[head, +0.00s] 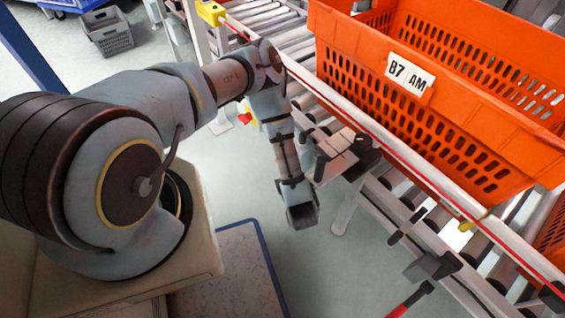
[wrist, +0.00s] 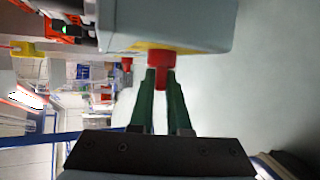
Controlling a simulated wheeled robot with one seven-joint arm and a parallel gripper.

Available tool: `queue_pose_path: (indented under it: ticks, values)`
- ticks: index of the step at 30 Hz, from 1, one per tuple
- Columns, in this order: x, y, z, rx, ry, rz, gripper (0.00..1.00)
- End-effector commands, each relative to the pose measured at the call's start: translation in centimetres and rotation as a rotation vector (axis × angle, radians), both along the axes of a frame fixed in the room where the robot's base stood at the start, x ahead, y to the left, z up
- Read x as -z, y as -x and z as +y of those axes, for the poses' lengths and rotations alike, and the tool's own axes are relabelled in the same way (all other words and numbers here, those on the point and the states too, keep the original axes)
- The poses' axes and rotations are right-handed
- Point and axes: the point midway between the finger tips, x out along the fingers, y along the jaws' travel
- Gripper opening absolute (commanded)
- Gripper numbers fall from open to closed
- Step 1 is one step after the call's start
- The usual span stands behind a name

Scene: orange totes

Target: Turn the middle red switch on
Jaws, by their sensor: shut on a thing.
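A red switch (wrist: 162,57) sticks out from the underside of a pale grey box (wrist: 190,22) in the wrist view, with a strip of yellow around its base. My gripper (wrist: 161,78) has its two green fingers closed around the switch's lower end, one on each side. A second, smaller red piece (wrist: 127,64) shows farther back to the left. In the head view my arm reaches toward the conveyor. I cannot make out the fingertips or the held switch there. Whether the switch is on or off cannot be told.
A large orange tote (head: 400,110) marked B7 AM sits on the roller conveyor (head: 370,150) at the right. A red-handled tool (head: 410,300) stands out near the conveyor's front. A grey crate (head: 108,35) lies on the floor at the back left. Open floor (head: 300,255) shows below my arm.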

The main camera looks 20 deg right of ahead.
Motion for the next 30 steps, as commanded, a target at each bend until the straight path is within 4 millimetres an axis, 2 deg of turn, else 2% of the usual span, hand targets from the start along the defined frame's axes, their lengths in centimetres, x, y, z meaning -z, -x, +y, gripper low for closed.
queue_pose_path:
  ticks: [1,10,11,18,30]
  values:
    - [-0.28,-0.03,-0.91,0.011,0.02,-0.004,0.0]
    - [-0.28,-0.06,-0.93,0.011,0.02,-0.005,0.0]
    - [-0.28,-0.06,-0.93,0.011,0.02,-0.005,0.18]
    - [-0.32,-0.1,-0.92,0.011,0.021,-0.006,0.45]
    - [-0.14,-0.03,-0.45,0.007,0.012,-0.002,0.45]
